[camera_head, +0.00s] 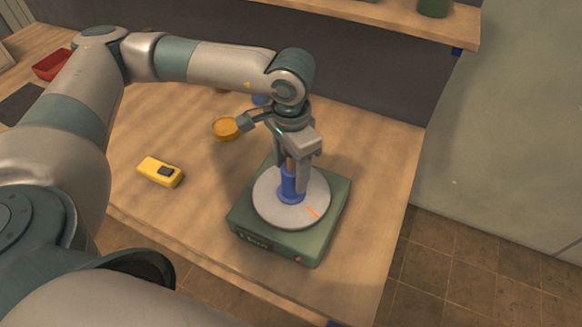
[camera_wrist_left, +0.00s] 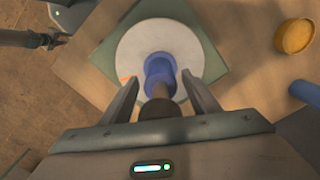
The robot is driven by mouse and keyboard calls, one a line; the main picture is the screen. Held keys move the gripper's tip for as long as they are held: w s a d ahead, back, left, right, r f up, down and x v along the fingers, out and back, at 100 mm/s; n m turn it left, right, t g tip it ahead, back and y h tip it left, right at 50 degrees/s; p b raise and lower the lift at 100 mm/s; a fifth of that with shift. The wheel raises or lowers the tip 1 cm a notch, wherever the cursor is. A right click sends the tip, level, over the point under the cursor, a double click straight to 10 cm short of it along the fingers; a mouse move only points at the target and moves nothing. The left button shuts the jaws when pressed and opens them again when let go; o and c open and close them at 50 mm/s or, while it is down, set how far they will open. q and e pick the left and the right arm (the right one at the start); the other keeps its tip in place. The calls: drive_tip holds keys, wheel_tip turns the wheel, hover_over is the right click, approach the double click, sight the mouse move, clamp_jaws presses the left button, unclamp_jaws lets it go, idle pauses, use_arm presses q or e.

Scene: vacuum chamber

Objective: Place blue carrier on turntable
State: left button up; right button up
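The blue carrier (camera_head: 290,188) stands upright on the pale round plate of the turntable (camera_head: 263,207), close to its middle. The turntable has a green square base, and its plate bears an orange mark. The carrier also shows in the left wrist view (camera_wrist_left: 158,68), with a dark brown top end. My left gripper (camera_head: 296,180) is over the plate, pointing down. In the left wrist view its two fingers (camera_wrist_left: 160,78) are on either side of the carrier, with a gap on each side. What looks like my right gripper (camera_wrist_left: 52,41) is small and dark at that view's upper left.
A yellow device (camera_head: 160,172) lies on the wooden table (camera_head: 200,205), left of the turntable. A round orange dish (camera_head: 226,128) and a blue cylinder (camera_head: 260,99) are behind. A red tray (camera_head: 51,65) is at the far left. The table's right edge is near the turntable.

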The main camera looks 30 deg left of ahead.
drive_tip(key=shift+r, duration=0.1)
use_arm(q)
drive_tip(key=shift+r+p, duration=0.15)
drive_tip(key=shift+p, duration=0.15)
drive_tip(key=shift+r, duration=0.15)
wheel_tip(320, 180, up, 5)
drive_tip(key=shift+b, duration=1.25)
wheel_tip(320, 180, up, 6)
drive_tip(key=shift+f+b, duration=0.2)
drive_tip(key=shift+b, duration=0.65)
drive_tip(key=shift+r, duration=0.45)
use_arm(e)
drive_tip(key=w+a+f+t, duration=0.1)
drive_tip(key=w+a+t, duration=0.1)
drive_tip(key=w, duration=0.6)
drive_tip(key=shift+w+a+f+y, duration=0.15)
drive_tip(key=shift+w+a+y, duration=0.2)
drive_tip(key=shift+a, duration=0.3)
use_arm(q)
drive_tip(key=shift+r, duration=0.1)
use_arm(e)
drive_tip(key=shift+s, duration=0.15)
